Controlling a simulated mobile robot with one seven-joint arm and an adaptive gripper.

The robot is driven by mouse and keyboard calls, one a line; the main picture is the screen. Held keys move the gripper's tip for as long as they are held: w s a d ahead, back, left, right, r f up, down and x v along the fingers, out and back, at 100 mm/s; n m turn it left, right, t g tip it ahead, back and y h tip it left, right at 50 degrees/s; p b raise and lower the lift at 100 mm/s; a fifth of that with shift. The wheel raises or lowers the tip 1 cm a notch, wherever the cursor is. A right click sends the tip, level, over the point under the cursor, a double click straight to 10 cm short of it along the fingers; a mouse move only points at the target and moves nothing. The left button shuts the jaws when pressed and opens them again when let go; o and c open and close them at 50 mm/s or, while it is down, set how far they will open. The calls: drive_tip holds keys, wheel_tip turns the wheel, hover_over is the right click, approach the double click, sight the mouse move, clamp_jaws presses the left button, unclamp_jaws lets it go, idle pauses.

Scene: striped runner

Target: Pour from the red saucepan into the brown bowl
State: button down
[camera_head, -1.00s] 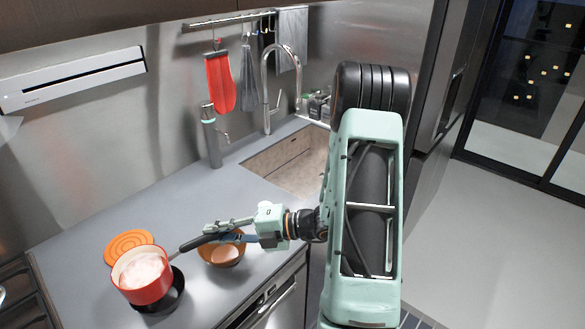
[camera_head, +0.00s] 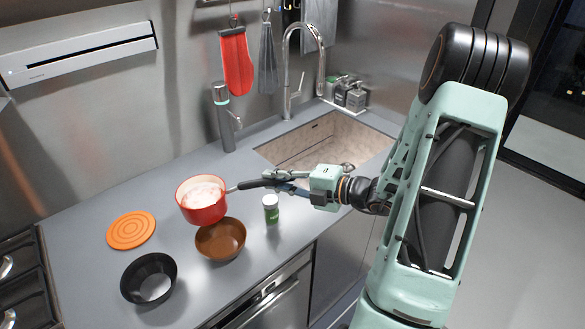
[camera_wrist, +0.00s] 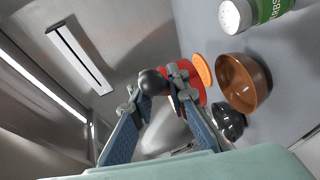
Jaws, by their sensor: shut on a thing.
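The red saucepan (camera_head: 202,203) holds something pale and whitish. My gripper (camera_head: 268,180) is shut on its dark handle (camera_head: 250,184), and the pan is upright in the air, a little behind and left of the brown bowl. The brown bowl (camera_head: 220,240) stands on the counter and looks empty; the pan hides part of its rim. In the wrist view the brown bowl (camera_wrist: 243,83) is to the right of the gripper (camera_wrist: 165,85), and the red pan (camera_wrist: 196,90) shows partly behind the fingers.
A black bowl (camera_head: 148,279) and an orange trivet (camera_head: 130,230) are on the counter at left. A green jar (camera_head: 271,208) stands close to the brown bowl's right. The sink (camera_head: 325,140) and tap (camera_head: 300,75) are behind. The stove edge is at far left.

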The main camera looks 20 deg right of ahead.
drive_tip(key=d+t+b, duration=0.1)
drive_tip(key=b, duration=0.3)
drive_tip(key=d+f+t+b, duration=0.1)
drive_tip(key=b, duration=0.3)
drive_tip(key=d+n+t+h+b, duration=0.1)
drive_tip(key=d+b, duration=0.1)
drive_tip(key=b, duration=0.2)
drive_tip(key=shift+s+f, duration=0.25)
drive_tip(key=shift+s, duration=0.05)
drive_tip(key=shift+s+n, duration=0.1)
drive_tip(key=shift+n, duration=0.3)
idle(0.8)
drive_tip(key=shift+s+a+n+t+y, duration=0.1)
drive_tip(key=shift+s+n+t+y, duration=0.15)
drive_tip(key=shift+n, duration=0.2)
drive_tip(key=shift+s+a+n+t+y, duration=0.1)
drive_tip(key=shift+n+t+y, duration=0.05)
drive_tip(key=shift+n+t, duration=0.25)
drive_tip(key=shift+s, duration=0.1)
drive_tip(key=shift+s+a+f+n+t+y, duration=0.1)
drive_tip(key=shift+s+f+n+t+y, duration=0.15)
drive_tip(key=shift+n, duration=0.4)
